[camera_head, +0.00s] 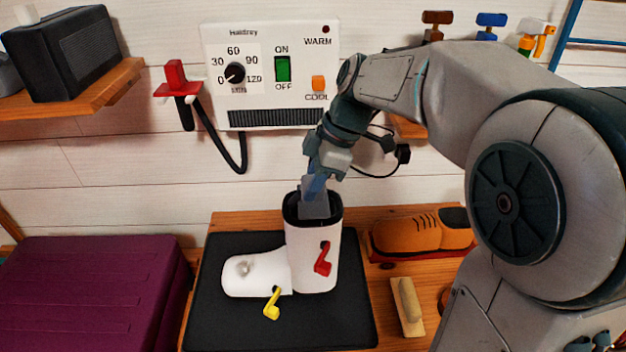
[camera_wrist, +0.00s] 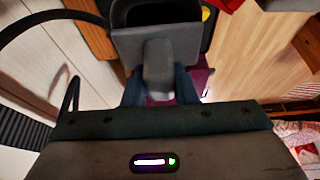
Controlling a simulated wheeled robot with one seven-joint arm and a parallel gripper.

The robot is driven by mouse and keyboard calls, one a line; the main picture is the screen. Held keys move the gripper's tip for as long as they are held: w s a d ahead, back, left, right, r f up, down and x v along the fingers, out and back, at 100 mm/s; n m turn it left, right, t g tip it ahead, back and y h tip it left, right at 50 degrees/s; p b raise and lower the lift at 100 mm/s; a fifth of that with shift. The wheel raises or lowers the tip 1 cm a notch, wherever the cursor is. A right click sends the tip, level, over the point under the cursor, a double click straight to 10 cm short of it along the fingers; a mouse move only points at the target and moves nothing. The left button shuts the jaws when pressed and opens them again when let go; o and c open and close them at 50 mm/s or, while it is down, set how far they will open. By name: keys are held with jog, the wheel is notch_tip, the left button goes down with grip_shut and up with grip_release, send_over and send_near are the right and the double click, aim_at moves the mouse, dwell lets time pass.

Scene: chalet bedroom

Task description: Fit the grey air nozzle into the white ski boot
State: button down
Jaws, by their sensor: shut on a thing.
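The white ski boot (camera_head: 313,260) stands upright on a black mat (camera_head: 215,318), its toe to the left and its dark opening at the top. It has a red buckle and a yellow buckle. My gripper (camera_head: 318,184) points down over the boot and is shut on the grey air nozzle (camera_head: 314,205). The nozzle's lower part overlaps the boot's dark opening; how deep it sits, I cannot tell. In the wrist view the grey nozzle (camera_wrist: 157,66) is between the blue fingers, and its wide plate covers part of the boot's dark opening (camera_wrist: 165,10).
A white dryer panel (camera_head: 270,75) is on the wall behind, with a black hose (camera_head: 240,150) and a red holder (camera_head: 175,78) at left. An orange shoe (camera_head: 420,232) and a wooden brush (camera_head: 408,305) lie right of the mat. A purple case (camera_head: 85,290) is at left.

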jog(key=shift+f+b, duration=0.35)
jog(key=shift+f, duration=0.15)
jog(key=c, duration=1.1)
grip_release()
jog(key=p+v, duration=0.1)
jog(key=v, duration=1.3)
jog(key=shift+p, duration=0.35)
jog(key=s+d+f+m+t+h+p, duration=0.1)
jog(key=s+d+f+m+h+p, duration=0.1)
jog(key=s+f+m, duration=0.3)
jog(key=s+d+f+m+t+h+p, duration=0.1)
jog(key=s+d+f+m+p, duration=0.3)
jog(key=s+m, duration=0.5)
jog(key=f+m+h+p, duration=0.1)
jog(key=m, duration=0.3)
jog(key=shift+s+d+t+h, duration=0.3)
jog(key=shift+s+d+t, duration=0.05)
jog(key=shift+d+t, duration=0.05)
